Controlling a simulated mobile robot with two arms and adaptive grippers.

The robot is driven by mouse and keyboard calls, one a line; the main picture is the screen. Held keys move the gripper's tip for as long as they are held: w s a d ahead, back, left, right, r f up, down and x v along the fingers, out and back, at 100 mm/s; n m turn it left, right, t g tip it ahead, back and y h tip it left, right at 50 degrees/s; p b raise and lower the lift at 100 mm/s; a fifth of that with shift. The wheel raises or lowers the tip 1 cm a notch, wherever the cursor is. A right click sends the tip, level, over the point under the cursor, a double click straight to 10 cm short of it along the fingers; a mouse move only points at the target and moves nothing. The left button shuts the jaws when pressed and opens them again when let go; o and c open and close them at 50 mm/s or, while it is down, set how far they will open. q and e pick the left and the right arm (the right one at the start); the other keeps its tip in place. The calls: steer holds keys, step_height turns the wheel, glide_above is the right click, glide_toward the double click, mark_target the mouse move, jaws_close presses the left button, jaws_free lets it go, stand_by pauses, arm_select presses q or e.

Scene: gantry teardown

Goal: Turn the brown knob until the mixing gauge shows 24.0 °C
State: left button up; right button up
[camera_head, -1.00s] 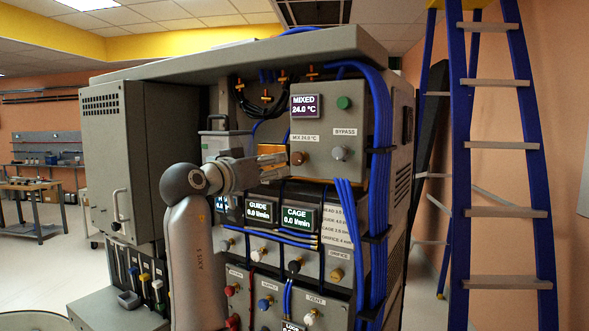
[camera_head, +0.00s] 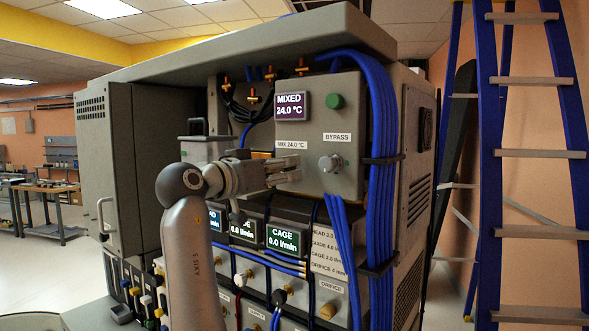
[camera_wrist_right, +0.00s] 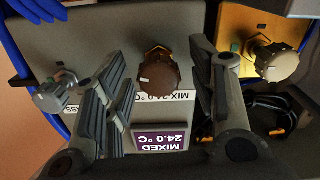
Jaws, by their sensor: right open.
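The mixing gauge (camera_head: 291,107) reads MIXED 24.0 °C on a purple display. It also shows upside down in the right wrist view (camera_wrist_right: 162,138). The brown knob (camera_wrist_right: 158,72) sits on the grey panel above the MIX 24.0 °C label in that view. My right gripper (camera_head: 287,171) is open at the panel and hides the knob in the head view. In the right wrist view its two fingers (camera_wrist_right: 160,58) stand on either side of the knob, with gaps showing between fingers and knob. My left gripper is not in view.
A grey bypass knob (camera_head: 331,163) and a green button (camera_head: 334,101) are to the right on the panel. Blue hoses (camera_head: 378,130) run down beside it. A blue ladder (camera_head: 489,130) stands at the right. Flow displays (camera_head: 282,238) are below.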

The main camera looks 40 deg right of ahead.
steer(key=shift+d, duration=0.25)
steer(key=shift+a+r, duration=0.1)
steer(key=shift+a, duration=0.2)
steer(key=shift+c, duration=0.2)
steer(key=shift+d, duration=0.1)
steer(key=c, duration=1)
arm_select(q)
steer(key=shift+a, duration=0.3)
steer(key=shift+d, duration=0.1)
arm_select(e)
steer(key=o, duration=1)
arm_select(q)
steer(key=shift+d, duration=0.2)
arm_select(e)
steer(key=shift+o, duration=0.2)
